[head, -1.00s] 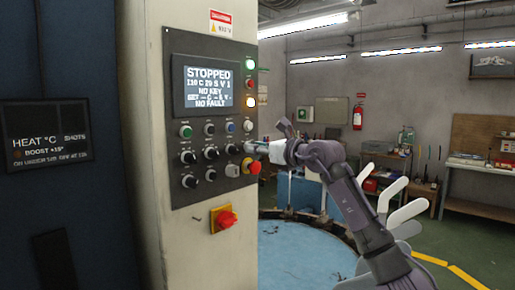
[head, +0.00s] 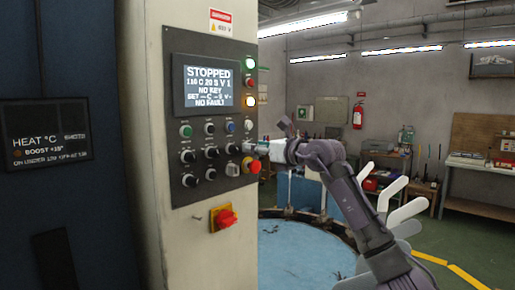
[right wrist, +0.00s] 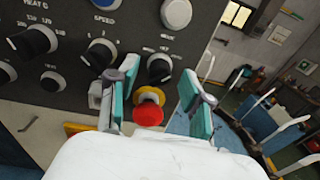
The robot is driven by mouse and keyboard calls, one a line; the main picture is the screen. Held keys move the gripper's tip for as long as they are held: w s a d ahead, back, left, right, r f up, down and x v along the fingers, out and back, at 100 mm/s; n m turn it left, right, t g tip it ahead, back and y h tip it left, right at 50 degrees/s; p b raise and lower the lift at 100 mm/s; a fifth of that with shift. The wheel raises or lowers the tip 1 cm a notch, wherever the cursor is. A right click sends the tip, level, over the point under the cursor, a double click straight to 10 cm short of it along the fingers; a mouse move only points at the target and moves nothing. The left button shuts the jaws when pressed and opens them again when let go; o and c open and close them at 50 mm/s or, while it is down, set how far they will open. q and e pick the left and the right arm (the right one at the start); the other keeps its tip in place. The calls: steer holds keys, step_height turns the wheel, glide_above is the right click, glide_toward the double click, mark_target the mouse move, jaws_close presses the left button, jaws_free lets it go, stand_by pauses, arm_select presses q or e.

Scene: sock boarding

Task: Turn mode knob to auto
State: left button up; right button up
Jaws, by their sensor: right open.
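The control panel (head: 216,125) carries several black knobs with pale pointers. In the right wrist view, one black knob (right wrist: 160,68) sits directly above the red emergency button (right wrist: 148,112), between the lines of my fingers. The small lettering around it is too blurred to read surely, so I cannot tell its setting. My right gripper (right wrist: 155,96) is open, its teal-padded fingers apart and empty, facing the panel. In the head view the right gripper (head: 261,148) is at the panel's right edge and partly hides that knob. My left gripper is not in view.
The red button (head: 253,165) on its yellow collar is close below the gripper. Other knobs (right wrist: 100,53) lie to the left. A red-and-yellow switch (head: 223,218) is lower on the cabinet. A blue round table (head: 300,250) stands to the right.

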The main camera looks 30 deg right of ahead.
steer(key=v, duration=1.2)
steer(key=shift+f, duration=0.15)
